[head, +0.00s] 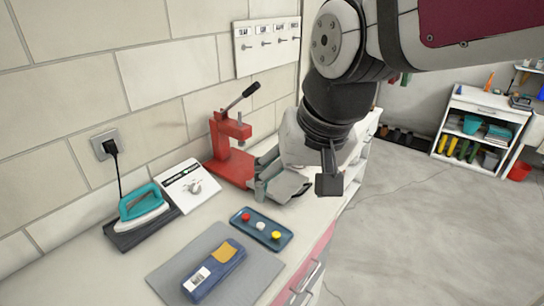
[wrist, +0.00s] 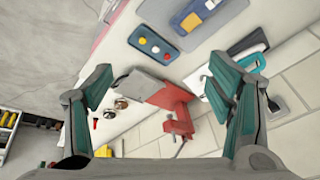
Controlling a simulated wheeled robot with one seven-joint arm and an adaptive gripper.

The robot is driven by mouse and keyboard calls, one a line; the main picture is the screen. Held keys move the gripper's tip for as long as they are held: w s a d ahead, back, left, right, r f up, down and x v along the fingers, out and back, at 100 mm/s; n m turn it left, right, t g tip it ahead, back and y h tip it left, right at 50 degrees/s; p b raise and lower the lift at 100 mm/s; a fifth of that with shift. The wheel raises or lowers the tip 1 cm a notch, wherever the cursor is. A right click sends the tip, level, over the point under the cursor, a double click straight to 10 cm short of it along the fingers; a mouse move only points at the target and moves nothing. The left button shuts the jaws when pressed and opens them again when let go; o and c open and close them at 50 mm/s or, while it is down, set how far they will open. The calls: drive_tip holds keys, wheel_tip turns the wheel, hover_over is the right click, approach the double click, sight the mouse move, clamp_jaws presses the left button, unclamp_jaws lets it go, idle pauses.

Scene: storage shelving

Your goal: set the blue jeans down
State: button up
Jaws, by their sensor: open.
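The blue jeans (head: 205,281) are a folded, flat blue bundle with a white barcode label and a yellow patch. They lie on a grey mat (head: 237,249) on the white counter, near the front in the head view. In the wrist view the jeans (wrist: 203,12) are at the top edge, partly cut off. My gripper (head: 268,180) is empty, beyond the jeans and the button tray, near the red press. In the wrist view its teal-padded fingers (wrist: 160,78) stand wide apart with nothing between them.
A blue tray (head: 246,229) with red, white and yellow buttons lies by the mat. A red press (head: 228,165) stands beside my gripper. A teal iron (head: 140,203) on a dark rest and a white control box (head: 188,188) line the wall. The counter's right edge drops to open floor.

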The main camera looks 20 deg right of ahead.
drive_tip(key=s+d+r+n+t, duration=0.1)
drive_tip(key=s+d+n, duration=0.1)
drive_tip(key=s, duration=0.5)
drive_tip(key=shift+d+r+n+h, duration=0.3)
drive_tip(key=shift+d+n+h, duration=0.1)
drive_tip(key=shift+d, duration=0.2)
